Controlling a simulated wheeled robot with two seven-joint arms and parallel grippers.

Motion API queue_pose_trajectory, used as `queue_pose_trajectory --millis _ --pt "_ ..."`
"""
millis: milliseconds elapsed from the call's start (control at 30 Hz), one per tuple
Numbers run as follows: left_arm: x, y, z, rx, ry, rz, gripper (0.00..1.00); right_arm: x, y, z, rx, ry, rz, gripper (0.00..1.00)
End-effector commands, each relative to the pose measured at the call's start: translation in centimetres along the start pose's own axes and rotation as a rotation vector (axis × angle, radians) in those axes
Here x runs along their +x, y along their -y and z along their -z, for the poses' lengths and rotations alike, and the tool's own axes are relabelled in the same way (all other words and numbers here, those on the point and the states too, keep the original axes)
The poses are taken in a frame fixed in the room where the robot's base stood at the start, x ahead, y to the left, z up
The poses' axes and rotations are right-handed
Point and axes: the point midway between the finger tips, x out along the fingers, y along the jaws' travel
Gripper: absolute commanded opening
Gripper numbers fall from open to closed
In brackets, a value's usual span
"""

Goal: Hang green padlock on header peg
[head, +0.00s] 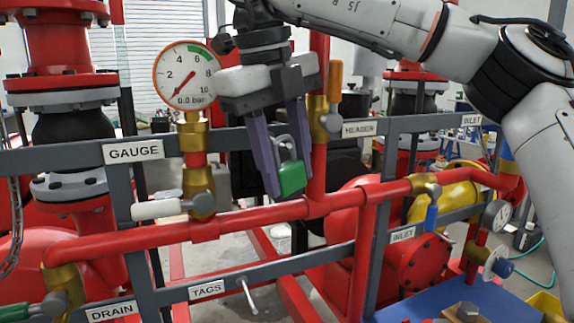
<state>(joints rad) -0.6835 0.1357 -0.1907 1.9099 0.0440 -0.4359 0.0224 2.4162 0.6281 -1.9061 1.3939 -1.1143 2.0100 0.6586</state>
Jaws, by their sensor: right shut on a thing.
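The green padlock (292,178) has a grey shackle and hangs at the fingertips of my right gripper (282,180). My right gripper points down with its purple fingers shut on the padlock, in front of the red piping. The HEADER label (359,129) is on the grey upper rail, to the right of the padlock and higher in the picture. I cannot make out a peg by that label. My left gripper is not in view.
A round pressure gauge (187,74) stands left of my right gripper. A valve with an orange handle (335,82) stands close on its right. A red horizontal pipe (260,211) runs below the padlock. A pale peg (247,296) sticks out by the TAGS label (207,289).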

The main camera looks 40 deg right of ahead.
Motion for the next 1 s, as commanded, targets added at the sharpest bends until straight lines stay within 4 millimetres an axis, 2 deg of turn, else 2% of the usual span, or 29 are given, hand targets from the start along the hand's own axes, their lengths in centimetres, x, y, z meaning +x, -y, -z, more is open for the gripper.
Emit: queue_pose_trajectory --millis 333,367,467,800,867,1000 --pt "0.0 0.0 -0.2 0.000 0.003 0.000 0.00 0.0 0.0 0.0 0.000 0.001 0.000 0.11" --pt "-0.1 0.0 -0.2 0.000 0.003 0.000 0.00 0.0 0.0 0.0 0.000 0.001 0.000 0.42" --pt "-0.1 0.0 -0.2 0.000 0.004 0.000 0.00 0.0 0.0 0.0 0.000 0.001 0.000 0.59" --pt "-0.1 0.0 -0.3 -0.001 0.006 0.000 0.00 -0.2 0.0 0.0 0.000 0.001 0.001 0.59" --pt "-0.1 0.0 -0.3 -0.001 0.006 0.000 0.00 -0.7 0.0 0.0 0.000 0.002 0.002 0.59" --pt "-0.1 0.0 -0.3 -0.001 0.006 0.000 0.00 -3.0 0.0 0.0 0.005 0.007 0.003 0.59"
